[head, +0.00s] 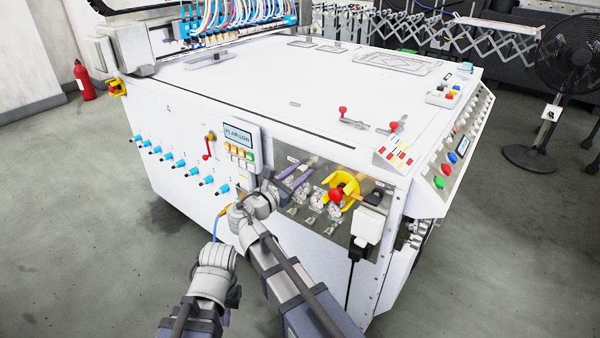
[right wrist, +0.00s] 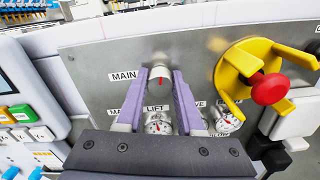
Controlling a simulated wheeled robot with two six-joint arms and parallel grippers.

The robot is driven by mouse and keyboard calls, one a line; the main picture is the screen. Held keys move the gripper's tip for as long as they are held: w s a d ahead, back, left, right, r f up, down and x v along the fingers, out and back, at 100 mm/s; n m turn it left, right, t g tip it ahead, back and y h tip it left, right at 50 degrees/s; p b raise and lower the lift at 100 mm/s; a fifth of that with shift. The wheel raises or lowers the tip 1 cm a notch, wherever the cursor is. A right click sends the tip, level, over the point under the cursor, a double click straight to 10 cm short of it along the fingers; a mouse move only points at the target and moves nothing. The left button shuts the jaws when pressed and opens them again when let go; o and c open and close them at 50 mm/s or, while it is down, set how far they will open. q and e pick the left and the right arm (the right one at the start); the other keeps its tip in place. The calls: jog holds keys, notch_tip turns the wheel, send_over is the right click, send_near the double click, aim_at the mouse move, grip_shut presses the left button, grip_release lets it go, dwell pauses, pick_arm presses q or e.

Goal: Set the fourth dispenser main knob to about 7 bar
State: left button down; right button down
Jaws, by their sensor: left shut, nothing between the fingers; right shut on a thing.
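The main knob (right wrist: 160,78) is a grey round knob with a red mark pointing roughly up, right of the label MAIN. My right gripper (right wrist: 165,84) is shut on it, a purple finger at each side. In the head view, my right gripper (head: 297,177) is at the steel panel on the machine's front, and the knob is not distinct. A gauge (right wrist: 158,124) below, near the label LIFT, has a red needle; its scale is too small to read. The gauge by the label "MA..." is hidden by a finger. My left arm is low left; its fingers do not show.
A yellow handle with a red centre (right wrist: 268,90) sits close right of my right gripper. A keypad box with a screen (head: 239,140) is left of the panel. A row of blue fittings (head: 180,164) runs along the white front. Open floor lies left.

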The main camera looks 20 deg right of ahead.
jog(key=m, duration=0.4)
jog(key=shift+m, duration=0.3)
jog(key=m, duration=0.4)
jog(key=shift+m, duration=0.3)
jog(key=c, duration=0.5)
grip_release()
jog(key=shift+c, duration=0.2)
jog(key=shift+s, duration=0.15)
